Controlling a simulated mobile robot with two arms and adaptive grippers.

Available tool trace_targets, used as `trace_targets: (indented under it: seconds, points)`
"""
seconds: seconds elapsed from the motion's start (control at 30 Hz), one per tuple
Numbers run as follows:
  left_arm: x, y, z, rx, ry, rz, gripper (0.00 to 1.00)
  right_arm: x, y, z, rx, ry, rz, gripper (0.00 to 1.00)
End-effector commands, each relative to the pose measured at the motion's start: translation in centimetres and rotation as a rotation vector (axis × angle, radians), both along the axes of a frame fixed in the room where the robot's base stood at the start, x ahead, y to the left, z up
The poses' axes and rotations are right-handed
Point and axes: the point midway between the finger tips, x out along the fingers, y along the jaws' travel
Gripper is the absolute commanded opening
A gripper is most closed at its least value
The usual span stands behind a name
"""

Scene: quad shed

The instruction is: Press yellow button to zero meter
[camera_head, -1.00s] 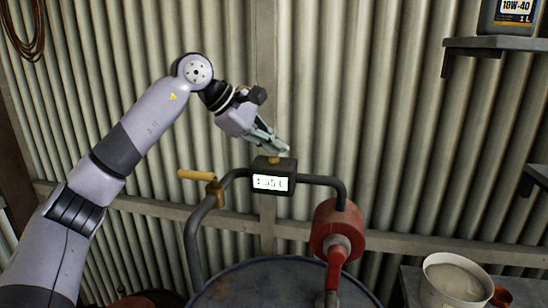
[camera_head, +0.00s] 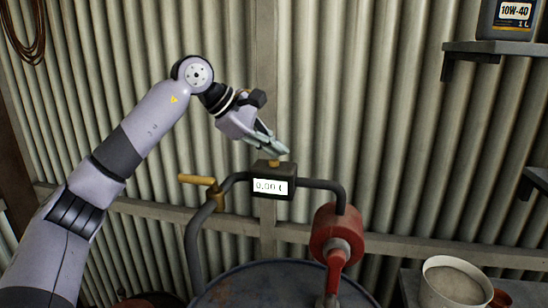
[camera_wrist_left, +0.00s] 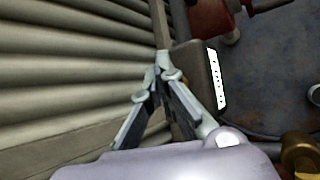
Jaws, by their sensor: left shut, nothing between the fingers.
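The meter (camera_head: 273,178) is a small dark box on the bent pipe above the drum, and its lit display (camera_head: 271,186) reads about 0.00. The yellow button (camera_head: 274,163) stands on top of the box. My left gripper (camera_head: 282,151) is shut and empty, its fingertips just above the button. I cannot tell whether they touch it. In the left wrist view the shut fingers (camera_wrist_left: 163,68) lie beside the meter box (camera_wrist_left: 196,75), whose bright display shows edge-on, and the button is hidden. My right gripper is not in view.
A dark drum (camera_head: 265,280) stands below, with a red pump (camera_head: 337,235) on the right and a brass-coloured handle (camera_head: 197,180) on the left pipe. A pale bucket (camera_head: 455,282) is at the lower right. An oil container (camera_head: 505,18) sits on a wall shelf (camera_head: 497,46).

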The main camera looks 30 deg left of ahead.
Motion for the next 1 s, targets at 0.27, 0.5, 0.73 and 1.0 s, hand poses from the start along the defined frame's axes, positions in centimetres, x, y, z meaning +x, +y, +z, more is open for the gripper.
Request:
trace_targets:
  seconds: [0.27, 0.5, 0.73, 1.0]
  points:
    - [0.0, 0.0, 0.8, -0.001, -0.001, 0.0, 0.0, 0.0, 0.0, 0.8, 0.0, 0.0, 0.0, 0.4]
    - [0.0, 0.0, 1.1, 0.0, -0.002, -0.001, 0.0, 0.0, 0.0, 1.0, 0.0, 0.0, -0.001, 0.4]
    - [0.0, 0.0, 3.3, 0.0, -0.002, 0.0, 0.0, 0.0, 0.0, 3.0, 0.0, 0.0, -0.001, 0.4]
    - [0.0, 0.0, 5.8, 0.0, -0.002, 0.0, 0.0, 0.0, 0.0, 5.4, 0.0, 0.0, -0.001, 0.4]
